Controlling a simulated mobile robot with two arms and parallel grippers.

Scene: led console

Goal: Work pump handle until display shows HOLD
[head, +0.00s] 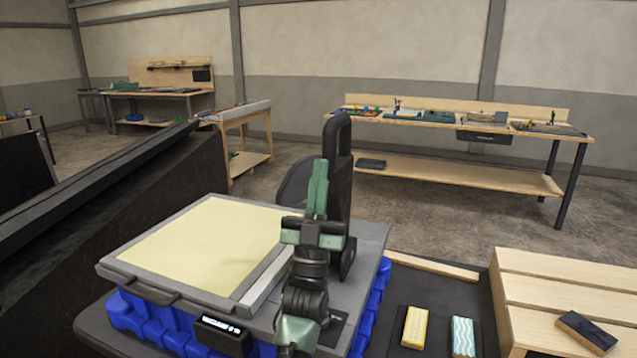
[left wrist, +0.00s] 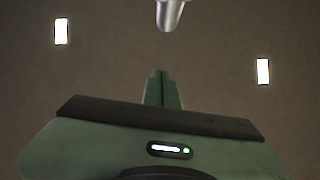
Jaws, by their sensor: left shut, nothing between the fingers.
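A grey-framed console with a cream top panel (head: 205,240) stands on a blue base (head: 160,318). A small black display (head: 222,335) on its front edge shows white characters too small to read. A tall black upright part with a rounded top (head: 343,135), which looks like the pump handle, stands at the console's right rear. My left gripper (head: 320,162) is shut and empty, its fingers pointing up. It overlaps the black upright in the head view; I cannot tell whether they touch. The left wrist view shows the shut fingers (left wrist: 161,75). My right gripper is not in view.
A yellow block (head: 415,327) and a teal-patterned block (head: 462,336) lie on a dark surface right of the console. A dark block (head: 586,332) rests on wooden slats (head: 550,285) at far right. A pale cylinder end (left wrist: 169,14) shows above the fingers in the wrist view.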

